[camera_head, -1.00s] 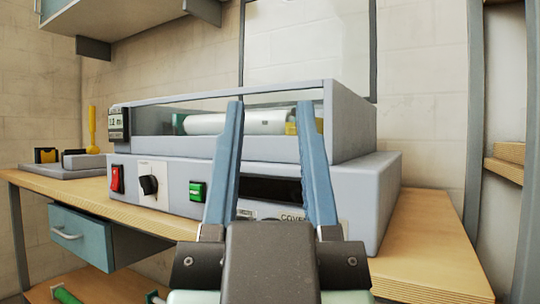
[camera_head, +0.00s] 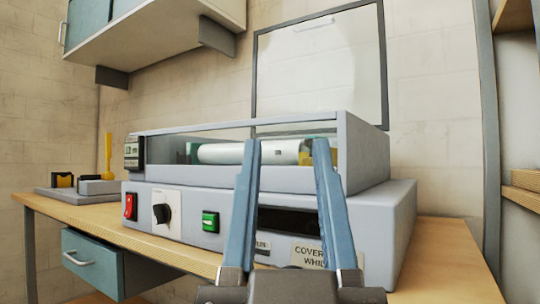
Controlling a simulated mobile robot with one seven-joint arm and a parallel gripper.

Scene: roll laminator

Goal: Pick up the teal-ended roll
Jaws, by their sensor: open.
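A white roll with a teal end (camera_head: 222,153) lies across the inside of the laminator (camera_head: 170,190), seen through the clear front of its upper part. The teal end is at the left; a yellow piece shows at the right end, partly behind my gripper. My gripper (camera_head: 286,146) is open and empty, its two blue fingers pointing up in front of the laminator. The fingers hide part of the roll and of the front panel. I cannot tell how far the fingers are from the laminator.
The laminator stands on a wooden bench (camera_head: 450,262) with a red switch (camera_head: 130,206), black knob (camera_head: 162,213) and green switch (camera_head: 210,221) on its front. A framed clear panel (camera_head: 320,70) rises behind it. A wall cabinet (camera_head: 150,35) hangs upper left. A blue drawer (camera_head: 92,262) is below.

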